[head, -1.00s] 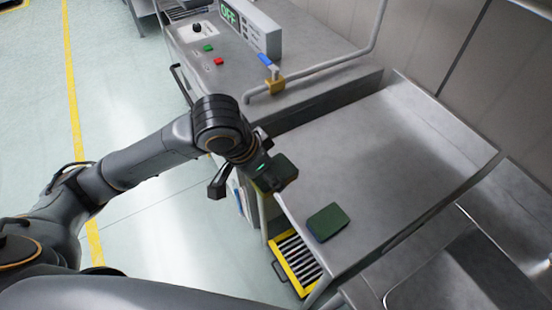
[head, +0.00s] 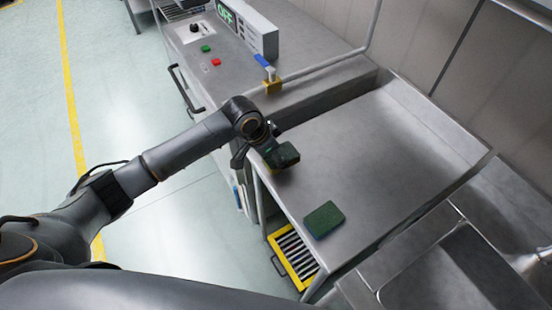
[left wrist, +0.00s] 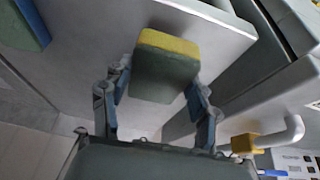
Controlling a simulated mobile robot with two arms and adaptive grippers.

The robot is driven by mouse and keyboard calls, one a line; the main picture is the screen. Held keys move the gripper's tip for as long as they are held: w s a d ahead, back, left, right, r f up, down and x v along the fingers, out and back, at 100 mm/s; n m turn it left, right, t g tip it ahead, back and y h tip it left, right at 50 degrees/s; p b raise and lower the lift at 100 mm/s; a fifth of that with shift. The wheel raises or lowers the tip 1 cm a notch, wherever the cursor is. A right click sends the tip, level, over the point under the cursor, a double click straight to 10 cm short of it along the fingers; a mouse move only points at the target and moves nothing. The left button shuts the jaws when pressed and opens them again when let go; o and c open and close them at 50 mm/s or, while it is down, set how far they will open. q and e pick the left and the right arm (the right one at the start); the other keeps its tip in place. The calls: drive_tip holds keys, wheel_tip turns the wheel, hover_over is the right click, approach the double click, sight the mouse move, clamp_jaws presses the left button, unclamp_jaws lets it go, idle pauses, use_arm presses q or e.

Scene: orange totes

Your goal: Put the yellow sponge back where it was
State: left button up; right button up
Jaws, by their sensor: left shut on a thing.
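My left gripper (head: 277,158) is shut on the yellow sponge (head: 288,153), over the far left part of the steel tabletop (head: 390,150). In the head view the sponge shows its dark green top. In the left wrist view, the sponge (left wrist: 165,72) shows a yellow side and green face between the two fingers (left wrist: 160,92). I cannot tell whether it touches the tabletop. A second sponge (head: 324,220), green on top, lies flat near the table's front left edge. Its blue side shows in the left wrist view (left wrist: 35,20). My right gripper is not in view.
A steel counter with a control box (head: 250,30), buttons and a blue-handled tap (head: 266,68) stands beyond the table. A sink (head: 440,270) is at lower right. A yellow-framed grate (head: 293,257) is low beside the table. The tabletop's middle and right are clear.

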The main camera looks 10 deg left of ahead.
use_arm(q)
drive_tip(key=shift+w+f, duration=0.3)
drive_tip(key=shift+f, duration=0.05)
wheel_tip(320, 180, down, 2)
drive_tip(key=shift+s+f+p, duration=0.1)
drive_tip(key=shift+f+p, duration=0.05)
drive_tip(key=shift+p, duration=0.6)
drive_tip(key=shift+f, duration=0.35)
drive_tip(key=shift+f, duration=0.15)
drive_tip(key=o, duration=1)
